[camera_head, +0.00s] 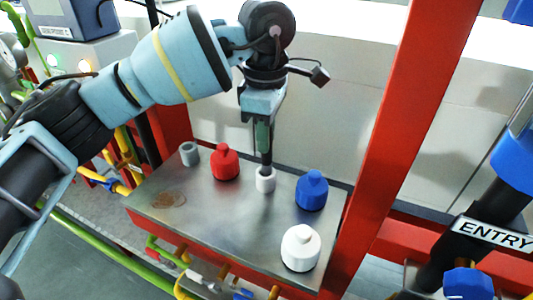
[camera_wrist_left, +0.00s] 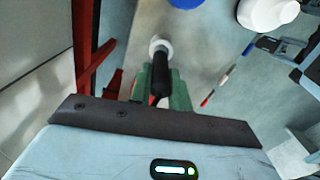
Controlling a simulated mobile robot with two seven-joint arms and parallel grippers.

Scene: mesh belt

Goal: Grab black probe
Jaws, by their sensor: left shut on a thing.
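The black probe (camera_head: 266,158) stands upright with its lower end in a small white holder (camera_head: 265,181) on the metal table (camera_head: 215,222). My left gripper (camera_head: 263,138) comes down from above, its green fingers shut on the upper part of the probe. In the left wrist view the black probe (camera_wrist_left: 160,78) lies between the green fingers (camera_wrist_left: 161,92) and points to the white holder (camera_wrist_left: 159,44). The fingers hide part of the probe, and its tip inside the holder is hidden. My right gripper is not in view.
A red bottle (camera_head: 225,163) and an empty grey holder (camera_head: 189,154) stand left of the probe. A blue bottle (camera_head: 312,191) and a white bottle (camera_head: 300,248) stand to the right. A red post (camera_head: 405,120) rises beyond the table's right edge. The table's middle front is clear.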

